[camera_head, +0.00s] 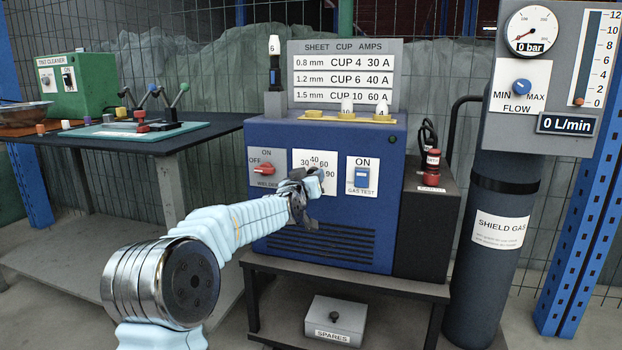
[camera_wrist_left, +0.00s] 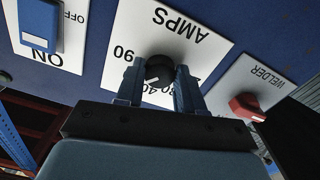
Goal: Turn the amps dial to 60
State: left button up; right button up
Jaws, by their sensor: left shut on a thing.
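The amps dial is a black round knob (camera_wrist_left: 159,70) on a white AMPS plate (camera_wrist_left: 185,30), which the left wrist view shows upside down. My left gripper (camera_wrist_left: 159,88) is shut on the dial, one dark blue finger on each side. In the head view my left gripper (camera_head: 304,190) covers the dial and the lower part of the plate (camera_head: 312,158). The numbers 30, 40, 60 and 90 show around it there. A small pale mark shows on the knob's lower edge in the wrist view, but I cannot tell which number the dial points to. My right gripper is not in view.
The red welder switch (camera_head: 262,169) is left of the dial and the blue gas test switch (camera_head: 362,178) is right of it. A chart (camera_head: 345,75) stands on the blue machine (camera_head: 325,235). A gas cylinder (camera_head: 497,240) stands at right.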

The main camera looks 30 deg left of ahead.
pick_arm(q)
jog(key=shift+f+m, duration=0.2)
jog(key=shift+m, duration=0.1)
jog(key=o, duration=1)
jog(key=shift+r, duration=0.1)
jog(key=shift+o, duration=0.2)
jog(key=v, duration=1.3)
jog(key=shift+s, duration=0.4)
